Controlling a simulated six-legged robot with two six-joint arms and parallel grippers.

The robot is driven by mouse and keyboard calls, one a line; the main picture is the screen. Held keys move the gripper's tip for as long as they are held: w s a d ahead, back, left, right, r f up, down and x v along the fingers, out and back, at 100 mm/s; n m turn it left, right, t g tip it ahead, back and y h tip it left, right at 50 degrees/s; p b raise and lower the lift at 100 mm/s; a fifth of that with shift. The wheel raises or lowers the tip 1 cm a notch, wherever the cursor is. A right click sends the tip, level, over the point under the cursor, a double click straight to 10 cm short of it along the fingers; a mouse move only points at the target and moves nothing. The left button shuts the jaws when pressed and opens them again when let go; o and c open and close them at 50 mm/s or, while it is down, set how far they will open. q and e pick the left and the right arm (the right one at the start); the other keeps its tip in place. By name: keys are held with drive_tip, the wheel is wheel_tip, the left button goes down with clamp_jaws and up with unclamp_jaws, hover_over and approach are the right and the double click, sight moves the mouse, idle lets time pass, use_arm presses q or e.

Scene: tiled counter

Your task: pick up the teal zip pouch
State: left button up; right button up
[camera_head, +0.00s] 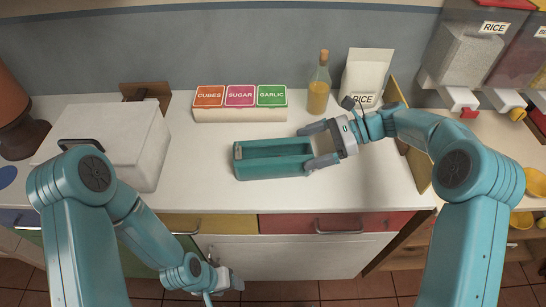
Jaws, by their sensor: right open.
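The teal zip pouch (272,169) lies on the white counter, long and box-like, with a darker long recess along its top. My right gripper (312,146) comes in from the right and is open at the pouch's right end. One finger is on the far side of that end and the other overlaps its near right corner. I cannot tell whether either finger touches the pouch. My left gripper (225,281) hangs low in front of the cabinet, away from the pouch; its jaw state is unclear.
Behind the pouch stand a box labelled cubes, sugar and garlic (240,115), a corked bottle (318,96) and a rice bag (368,73). A white lidded container (125,135) is at the left. A wooden board (418,165) edges the counter's right side. The front counter strip is clear.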

drive_tip(key=x, duration=0.5)
drive_tip(key=shift+a+p, duration=0.1)
drive_tip(key=shift+p, duration=0.2)
drive_tip(key=shift+w+f, duration=0.1)
drive_tip(key=c, duration=0.7)
wheel_tip(320, 180, up, 10)
drive_tip(key=b, duration=0.4)
hover_over(292, 152)
drive_tip(key=s, duration=0.4)
drive_tip(key=shift+w+a+f, duration=0.1)
drive_tip(key=shift+f, duration=1.75)
drive_tip(key=shift+a+f, duration=0.1)
drive_tip(key=shift+f, duration=1.8)
drive_tip(key=shift+f+b, duration=0.35)
drive_tip(key=shift+f, duration=0.85)
